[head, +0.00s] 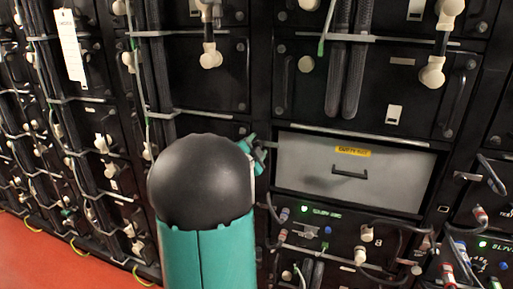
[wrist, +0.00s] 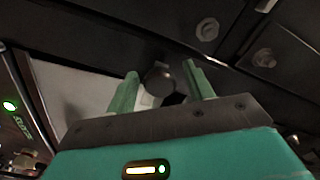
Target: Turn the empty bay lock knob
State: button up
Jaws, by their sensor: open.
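The empty bay is a light grey panel (head: 395,179) with a yellow label (head: 353,151) and a dark handle (head: 350,173). My gripper (head: 259,152) is at the panel's left edge in the head view, partly hidden behind my arm. In the wrist view my gripper (wrist: 160,72) is open, with its two green fingers apart. A dark round knob (wrist: 161,79) shows between the fingers, beside the light panel (wrist: 80,88). I cannot tell whether the fingers touch it. The knob cannot be made out in the head view.
Black battery modules with pale terminals (head: 432,72) surround the panel. A green-lit module (head: 320,213) is under the panel. Red floor (head: 40,262) is clear at lower left.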

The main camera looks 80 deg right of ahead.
jog(key=c, duration=1)
jog(key=shift+o, duration=0.2)
jog(key=shift+w+n, duration=0.1)
jog(key=shift+n, duration=0.4)
jog(key=n, duration=0.2)
jog(key=shift+n, duration=0.4)
jog(key=n, duration=0.5)
jog(key=shift+n, duration=0.3)
jog(key=n, duration=0.8)
jog(key=shift+n, duration=0.3)
